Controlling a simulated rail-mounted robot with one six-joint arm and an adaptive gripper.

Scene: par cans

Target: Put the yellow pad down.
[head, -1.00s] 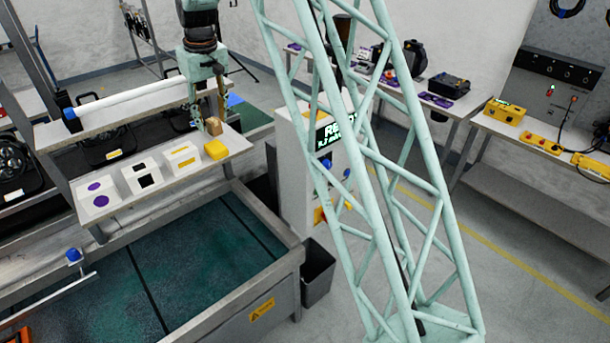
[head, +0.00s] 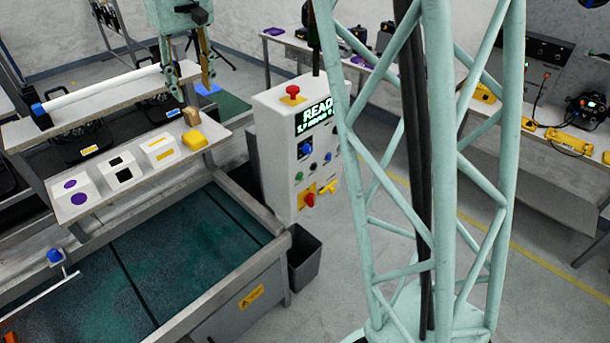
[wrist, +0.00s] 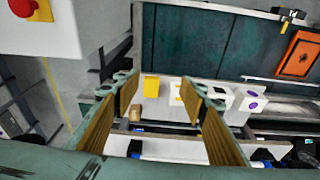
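The yellow pad (head: 192,140) lies at the right end of the white shelf (head: 150,178), beside a white block with a yellow mark (head: 160,151). In the wrist view the pad (wrist: 151,88) lies beyond my fingertips, in the space between them. My gripper (head: 188,90) is up above the back of the shelf, apart from the pad. In the wrist view my gripper (wrist: 165,85) has its two fingers wide apart with nothing held between them.
A small tan block (head: 191,116) stands just behind the pad. White blocks with black (head: 122,172) and purple (head: 75,195) marks stand to the left. A long white tube (head: 100,94) lies behind. A control box (head: 300,150) stands to the right.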

